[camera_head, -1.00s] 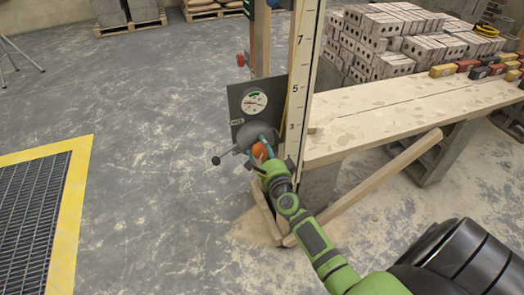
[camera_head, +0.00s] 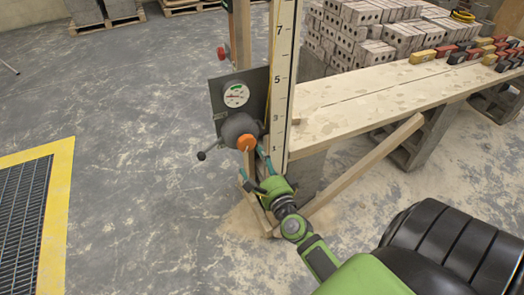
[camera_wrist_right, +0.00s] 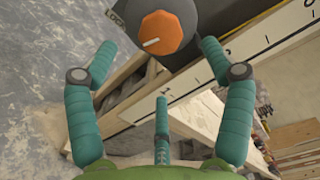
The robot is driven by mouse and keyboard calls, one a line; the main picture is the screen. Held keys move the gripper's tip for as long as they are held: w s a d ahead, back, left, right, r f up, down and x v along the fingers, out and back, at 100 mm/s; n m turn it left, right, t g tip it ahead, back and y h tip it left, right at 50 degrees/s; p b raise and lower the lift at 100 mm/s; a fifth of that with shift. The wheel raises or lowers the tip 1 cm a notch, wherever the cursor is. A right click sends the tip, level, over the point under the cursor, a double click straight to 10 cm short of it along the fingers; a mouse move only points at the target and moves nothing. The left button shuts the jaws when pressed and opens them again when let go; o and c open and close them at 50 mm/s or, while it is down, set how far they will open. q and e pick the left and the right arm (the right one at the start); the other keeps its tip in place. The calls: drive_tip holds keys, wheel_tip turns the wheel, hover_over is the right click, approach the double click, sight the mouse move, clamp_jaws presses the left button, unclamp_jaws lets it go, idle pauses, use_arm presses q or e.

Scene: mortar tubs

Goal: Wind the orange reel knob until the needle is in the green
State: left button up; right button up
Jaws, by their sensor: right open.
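The orange reel knob (camera_head: 246,142) sits on the front of a dark grey reel under a round white gauge (camera_head: 236,96) on a grey plate. The gauge shows a green mark, but its needle is too small to read. My right gripper (camera_head: 253,165) is open and empty, just below and in front of the knob. In the right wrist view the knob (camera_wrist_right: 168,34), with a white line on its face, lies ahead of the spread teal fingers (camera_wrist_right: 158,50), apart from them. My left gripper is out of view.
A wooden bench (camera_head: 350,105) and a slanted brace (camera_head: 365,170) are on the right. The floor left of the reel is clear up to a yellow-edged grate (camera_head: 62,200).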

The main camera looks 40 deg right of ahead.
sight(248, 145)
drive_tip(key=shift+v, duration=1.25)
drive_tip(key=w+d+n, duration=0.1)
drive_tip(key=w+n, duration=0.2)
drive_tip(key=n, duration=0.4)
drive_tip(key=w+d+n, duration=0.1)
drive_tip(key=w+n, duration=0.3)
drive_tip(key=n, duration=0.3)
drive_tip(key=w+d+n, duration=0.1)
drive_tip(key=w+n, duration=0.3)
drive_tip(key=n, duration=0.3)
drive_tip(key=shift+w+f+n, duration=0.1)
drive_tip(key=shift+w+n, duration=0.15)
drive_tip(key=shift+n, duration=0.05)
drive_tip(key=c, duration=1.2)
